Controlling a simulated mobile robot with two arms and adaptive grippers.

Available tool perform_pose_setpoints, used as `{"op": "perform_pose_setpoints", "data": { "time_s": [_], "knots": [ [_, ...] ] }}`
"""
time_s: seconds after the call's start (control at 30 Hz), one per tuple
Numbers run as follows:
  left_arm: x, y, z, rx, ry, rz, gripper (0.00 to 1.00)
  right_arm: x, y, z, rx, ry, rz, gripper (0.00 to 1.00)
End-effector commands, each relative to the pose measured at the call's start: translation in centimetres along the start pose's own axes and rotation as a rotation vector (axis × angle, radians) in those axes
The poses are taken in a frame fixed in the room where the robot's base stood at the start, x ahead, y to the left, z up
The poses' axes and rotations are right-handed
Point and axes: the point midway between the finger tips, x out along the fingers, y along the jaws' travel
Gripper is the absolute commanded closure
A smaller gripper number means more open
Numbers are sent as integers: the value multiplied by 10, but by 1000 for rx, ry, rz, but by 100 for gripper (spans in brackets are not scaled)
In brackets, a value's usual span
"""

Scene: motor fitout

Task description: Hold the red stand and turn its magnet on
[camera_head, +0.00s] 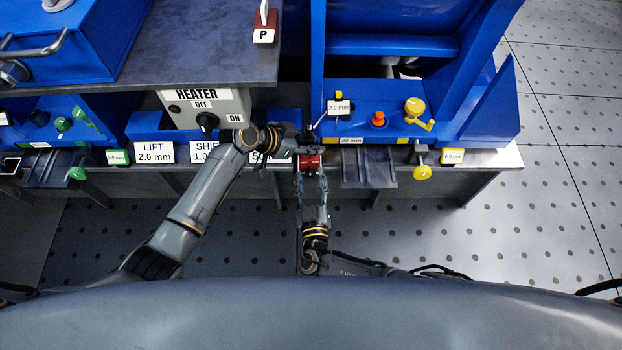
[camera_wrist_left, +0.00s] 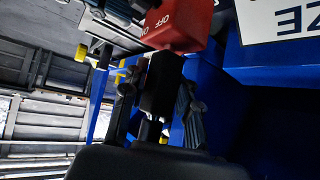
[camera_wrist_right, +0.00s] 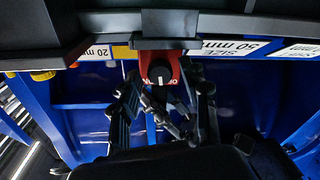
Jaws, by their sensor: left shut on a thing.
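The red stand (camera_head: 309,161) is at the front edge of the blue fixture in the head view. Its red block with OFF and ON lettering shows in the left wrist view (camera_wrist_left: 178,22). In the right wrist view the red stand (camera_wrist_right: 160,66) has a round black knob (camera_wrist_right: 161,75) with a white mark. My left gripper (camera_head: 288,140) is shut on a black part joined to the red block; its fingers (camera_wrist_left: 158,88) are either side of that part. My right gripper (camera_head: 311,178) is open in front of the block, its fingers (camera_wrist_right: 163,92) apart on both sides of the knob.
A grey heater box (camera_head: 208,108) with a black dial stands left of my left gripper. A blue fixture (camera_head: 370,120) with an orange knob and yellow clamps is to the right. A P-labelled block (camera_head: 264,34) sits on the dark bench top (camera_head: 190,45). The floor (camera_head: 480,235) at right is clear.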

Motion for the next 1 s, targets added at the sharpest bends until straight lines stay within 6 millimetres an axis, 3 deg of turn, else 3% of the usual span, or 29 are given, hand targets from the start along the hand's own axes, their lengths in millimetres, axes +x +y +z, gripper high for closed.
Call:
{"op": "perform_pose_setpoints", "data": {
  "time_s": [0.03,0.2,0.37,0.63,0.97,1.0],
  "knots": [
    [-2,-4,1,0,-1,-9,100,0,0,0,0,0,0,70],
    [-2,-4,1,0,-1,-9,100,0,0,0,0,0,0,100],
    [-2,-4,1,0,-2,-9,100,0,0,0,-32,0,1,100],
    [-2,-4,1,-1,-2,-9,100,0,0,0,-236,1,1,100],
    [-2,-4,1,-1,-2,-9,100,0,0,0,-259,1,2,100],
    [-2,-4,1,-1,-2,-9,100,0,0,0,-259,1,2,67]
  ]
}}
